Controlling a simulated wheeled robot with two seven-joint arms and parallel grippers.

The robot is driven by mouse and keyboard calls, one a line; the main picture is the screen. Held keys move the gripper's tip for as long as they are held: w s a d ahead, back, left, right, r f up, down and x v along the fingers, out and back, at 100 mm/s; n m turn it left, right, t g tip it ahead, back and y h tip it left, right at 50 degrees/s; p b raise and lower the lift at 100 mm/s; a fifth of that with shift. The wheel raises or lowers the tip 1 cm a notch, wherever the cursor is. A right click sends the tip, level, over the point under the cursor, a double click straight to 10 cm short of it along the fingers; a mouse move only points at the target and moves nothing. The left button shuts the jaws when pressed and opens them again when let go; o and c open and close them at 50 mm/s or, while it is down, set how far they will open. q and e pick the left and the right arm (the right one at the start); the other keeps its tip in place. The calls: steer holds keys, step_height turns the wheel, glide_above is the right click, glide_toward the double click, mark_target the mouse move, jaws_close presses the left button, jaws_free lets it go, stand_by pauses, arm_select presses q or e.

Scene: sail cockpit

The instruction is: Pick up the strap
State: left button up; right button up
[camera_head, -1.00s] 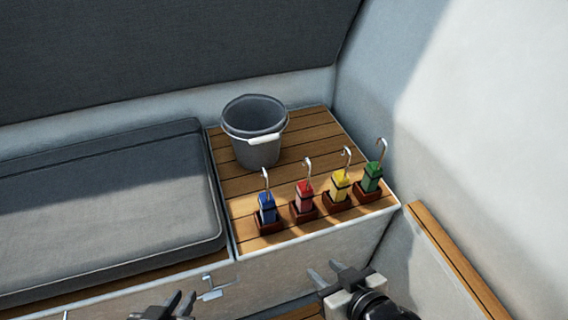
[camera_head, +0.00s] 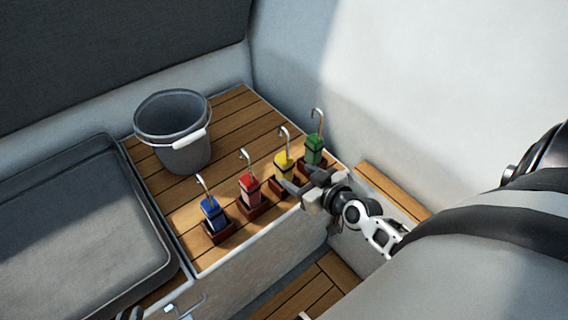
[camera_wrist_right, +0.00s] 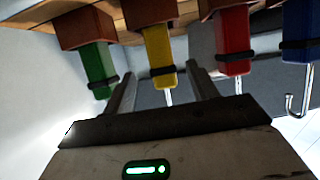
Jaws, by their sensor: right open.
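Four-colour strap bundles with dark bands and metal hooks stand upright in brown holders on the slatted wooden top: the blue strap (camera_head: 211,213), red strap (camera_head: 249,187), yellow strap (camera_head: 283,165) and green strap (camera_head: 314,149). The task does not say which one. My right gripper (camera_head: 300,177) is open beside the yellow and green holders. In the right wrist view, the yellow strap (camera_wrist_right: 161,55) shows between the open fingers, the green strap (camera_wrist_right: 97,68) left of them and the red strap (camera_wrist_right: 232,40) to the right. My left gripper (camera_head: 130,314) is mostly cut off at the bottom edge.
A grey bucket (camera_head: 172,140) with a white handle grip stands behind the straps. A dark cushion (camera_head: 70,225) lies to the left. A pale wall (camera_head: 430,70) rises at the right, close to the green strap. A metal latch (camera_head: 180,308) sits low in front.

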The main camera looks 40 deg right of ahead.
mark_target(280, 166)
steer(key=b+x, duration=0.1)
steer(key=x, duration=0.8)
steer(key=shift+a+f, duration=0.1)
steer(key=c, duration=1.3)
